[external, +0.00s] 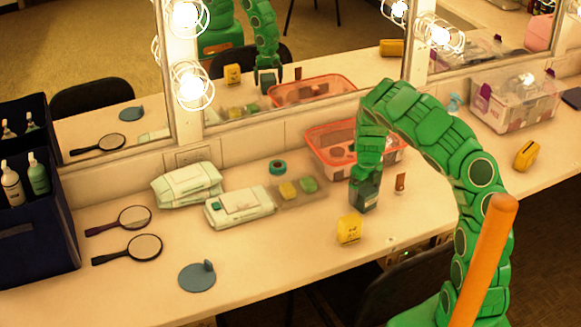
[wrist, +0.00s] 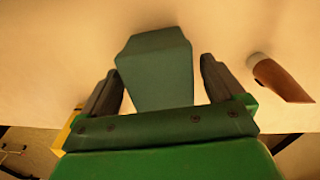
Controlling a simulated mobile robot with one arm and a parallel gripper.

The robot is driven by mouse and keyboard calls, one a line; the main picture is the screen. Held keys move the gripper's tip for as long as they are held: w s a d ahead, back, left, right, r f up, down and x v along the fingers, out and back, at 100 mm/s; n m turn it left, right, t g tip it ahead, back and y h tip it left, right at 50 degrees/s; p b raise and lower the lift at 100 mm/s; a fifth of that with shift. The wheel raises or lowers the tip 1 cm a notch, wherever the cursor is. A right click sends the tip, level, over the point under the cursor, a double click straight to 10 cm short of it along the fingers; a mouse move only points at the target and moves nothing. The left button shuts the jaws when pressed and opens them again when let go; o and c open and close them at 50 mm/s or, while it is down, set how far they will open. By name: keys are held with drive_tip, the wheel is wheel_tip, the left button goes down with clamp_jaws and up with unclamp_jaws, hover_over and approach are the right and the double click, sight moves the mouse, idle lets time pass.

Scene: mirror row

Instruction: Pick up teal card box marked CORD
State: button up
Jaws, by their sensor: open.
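The teal card box (wrist: 155,68) stands on the counter and shows between my fingers in the wrist view. No CORD marking is readable on it. My gripper (wrist: 160,82) is open, with one finger on each side of the box and a small gap visible on both sides. In the external view my gripper (external: 365,190) points down at the counter, and its dark fingers largely hide the box there.
A yellow box (external: 349,229) stands close in front of my gripper. A brown tube (external: 400,181) stands just right. A red-rimmed bin (external: 325,165) is behind, near the mirror. Wipes packs (external: 240,206), sponges (external: 289,190) and hand mirrors (external: 143,247) lie left.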

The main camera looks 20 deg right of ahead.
wheel_tip(320, 180, down, 2)
drive_tip(key=c, duration=1.1)
drive_tip(key=shift+r, duration=0.1)
